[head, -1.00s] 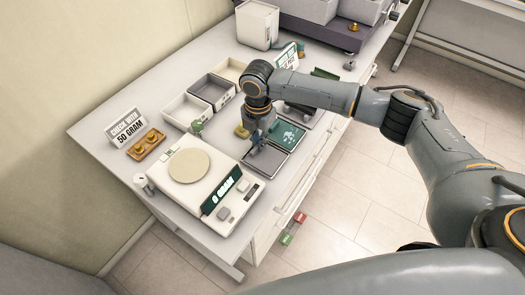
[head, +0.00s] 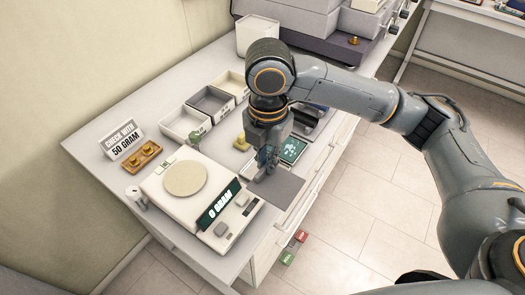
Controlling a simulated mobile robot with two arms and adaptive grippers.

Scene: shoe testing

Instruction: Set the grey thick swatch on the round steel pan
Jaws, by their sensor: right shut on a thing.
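The grey thick swatch (head: 284,189) is a flat dark grey sheet at the right of the scale, over the table's front edge area. My right gripper (head: 266,170) points down and is shut on the swatch's left part. The swatch appears lifted and hides the tray below it. The round steel pan (head: 186,179) is a bare pale disc on top of the white scale (head: 172,203), to the left of the gripper. The scale's display (head: 219,205) reads 0 GRAM. My left gripper is not in view.
A wooden block with brass weights (head: 143,157) and a "check with 50 gram" sign (head: 122,140) stand left of the scale. Open bins (head: 186,121) stand behind it. A green-patterned swatch (head: 293,150) lies beyond the gripper. A small white item (head: 136,196) is beside the scale.

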